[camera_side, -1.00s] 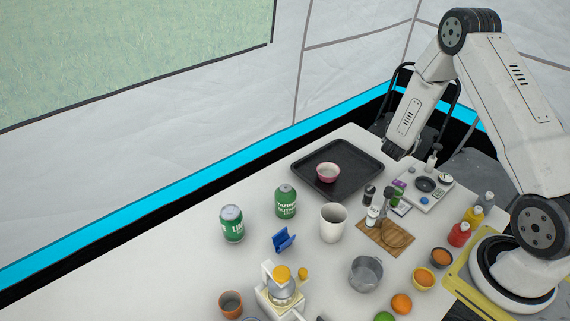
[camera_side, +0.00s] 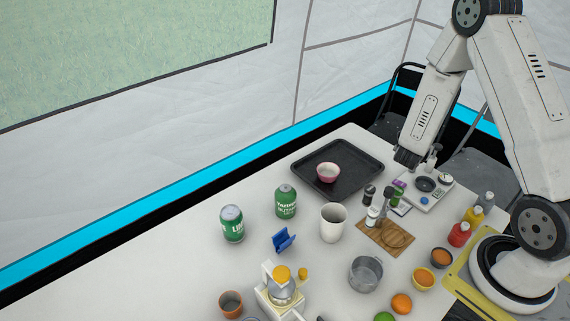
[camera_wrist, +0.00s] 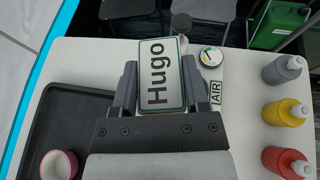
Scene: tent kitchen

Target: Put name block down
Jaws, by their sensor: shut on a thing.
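The name block (camera_wrist: 162,75) is a white plate with a dark green edge, lettered "Hugo", in the wrist view. My gripper (camera_wrist: 160,80) is shut on it, one finger along each side. In the side view my gripper (camera_side: 405,158) is above the table's far right part, close to the white device with a round dark plate (camera_side: 426,184). I cannot make out the name block in the side view, nor how high it is above the table.
A black tray (camera_side: 350,152) with a pink bowl (camera_side: 328,172) lies left of my gripper. Grey, yellow (camera_wrist: 285,113) and red bottles stand at the right in the wrist view.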

